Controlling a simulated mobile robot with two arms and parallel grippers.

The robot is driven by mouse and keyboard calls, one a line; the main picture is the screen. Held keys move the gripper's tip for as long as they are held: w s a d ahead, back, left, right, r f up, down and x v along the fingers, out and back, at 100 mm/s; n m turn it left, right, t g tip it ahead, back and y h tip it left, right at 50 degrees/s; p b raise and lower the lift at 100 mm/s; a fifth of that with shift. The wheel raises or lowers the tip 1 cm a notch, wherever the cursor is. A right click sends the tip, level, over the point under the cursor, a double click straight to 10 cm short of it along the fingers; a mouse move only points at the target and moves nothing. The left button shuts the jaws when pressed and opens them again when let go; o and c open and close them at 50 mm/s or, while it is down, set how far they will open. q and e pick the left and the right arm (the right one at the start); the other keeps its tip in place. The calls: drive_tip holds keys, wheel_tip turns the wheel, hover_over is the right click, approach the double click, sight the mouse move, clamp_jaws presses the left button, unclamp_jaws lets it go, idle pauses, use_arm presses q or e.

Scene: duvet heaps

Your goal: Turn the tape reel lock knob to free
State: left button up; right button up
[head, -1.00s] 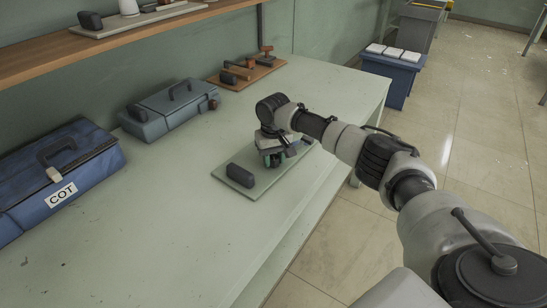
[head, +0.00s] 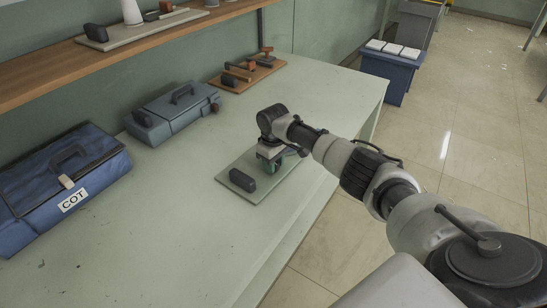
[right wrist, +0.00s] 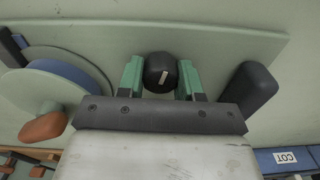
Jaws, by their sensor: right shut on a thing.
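The lock knob (right wrist: 160,72) is round and black with a short pale mark, nearly upright and slightly slanted in the right wrist view. It sits on a pale green board (head: 262,192), which also shows in the wrist view (right wrist: 215,45). My right gripper (right wrist: 160,77) has its green fingers on either side of the knob and is shut on it. In the head view my right gripper (head: 270,163) is over the board and hides the knob. The tape reel (right wrist: 58,85), with a blue band and brown crank grip (right wrist: 42,127), is beside it. My left gripper is out of view.
A black block-like handle (head: 242,180) stands on the board. A blue COT case (head: 60,180), a grey-blue case (head: 172,112) and a wooden board with tools (head: 247,75) lie along the wall. The front left of the bench is clear.

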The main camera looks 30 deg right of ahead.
drive_tip(key=n+p, duration=0.1)
drive_tip(key=n, duration=0.4)
drive_tip(key=shift+n, duration=0.3)
drive_tip(key=n, duration=0.6)
drive_tip(key=shift+a+p, duration=0.1)
drive_tip(key=shift+p, duration=0.3)
drive_tip(key=o, duration=0.9)
wheel_tip(320, 180, up, 11)
drive_tip(key=shift+f, duration=0.1)
idle(0.4)
